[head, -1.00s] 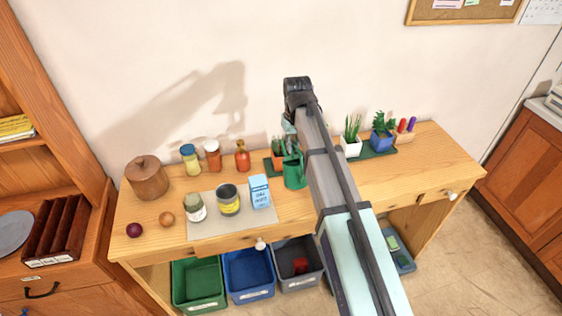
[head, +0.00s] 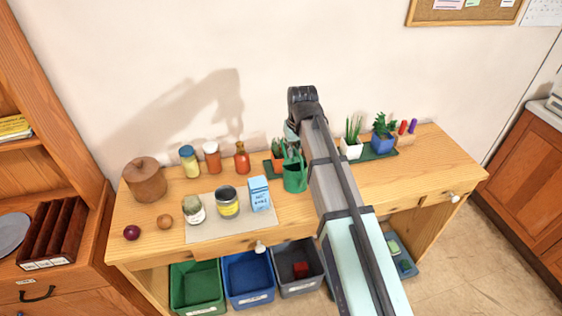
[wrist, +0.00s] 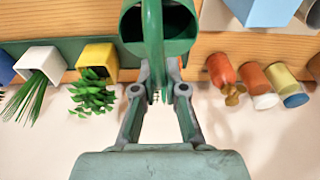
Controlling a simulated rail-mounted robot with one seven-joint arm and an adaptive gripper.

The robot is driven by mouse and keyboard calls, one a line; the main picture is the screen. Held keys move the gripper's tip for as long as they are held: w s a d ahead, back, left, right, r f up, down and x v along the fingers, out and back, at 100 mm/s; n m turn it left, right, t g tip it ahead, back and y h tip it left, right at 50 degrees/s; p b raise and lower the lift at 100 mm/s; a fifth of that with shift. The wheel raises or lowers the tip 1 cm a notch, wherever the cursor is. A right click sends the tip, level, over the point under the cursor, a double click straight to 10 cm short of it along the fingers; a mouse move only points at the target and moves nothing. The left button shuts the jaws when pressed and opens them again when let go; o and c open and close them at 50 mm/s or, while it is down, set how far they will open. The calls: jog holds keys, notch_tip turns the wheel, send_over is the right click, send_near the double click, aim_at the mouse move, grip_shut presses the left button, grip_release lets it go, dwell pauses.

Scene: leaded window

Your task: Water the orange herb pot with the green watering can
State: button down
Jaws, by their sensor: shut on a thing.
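The green watering can (head: 294,178) is at the middle of the bench in the head view, just right of the milk carton. In the wrist view the can (wrist: 160,35) is close below, with its round opening showing. My gripper (wrist: 158,85) is shut on the can's handle. I cannot tell whether its base touches the bench. The orange herb pot (head: 278,156) stands behind and slightly left of the can, partly hidden by it in the head view.
White (head: 350,148) and blue (head: 382,140) plant pots stand right of my arm. A yellow pot (wrist: 97,55) shows in the wrist view. The blue-white carton (head: 259,193), a tin (head: 228,203) and several jars crowd the left side. Bare bench lies at right.

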jog(key=shift+r+p, duration=1.5)
jog(key=shift+r, duration=1.1)
jog(key=shift+f, duration=0.1)
jog(key=shift+s+d+f+t+b, duration=0.1)
jog(key=shift+s+f+t+b, duration=0.25)
jog(key=shift+f+b, duration=0.55)
jog(key=f+t+y+b, duration=0.1)
jog(key=b, duration=0.1)
jog(key=shift+s+d+b, duration=0.1)
jog(key=shift+s+b, duration=0.05)
jog(key=shift+b, duration=0.25)
jog(key=shift+t, duration=0.25)
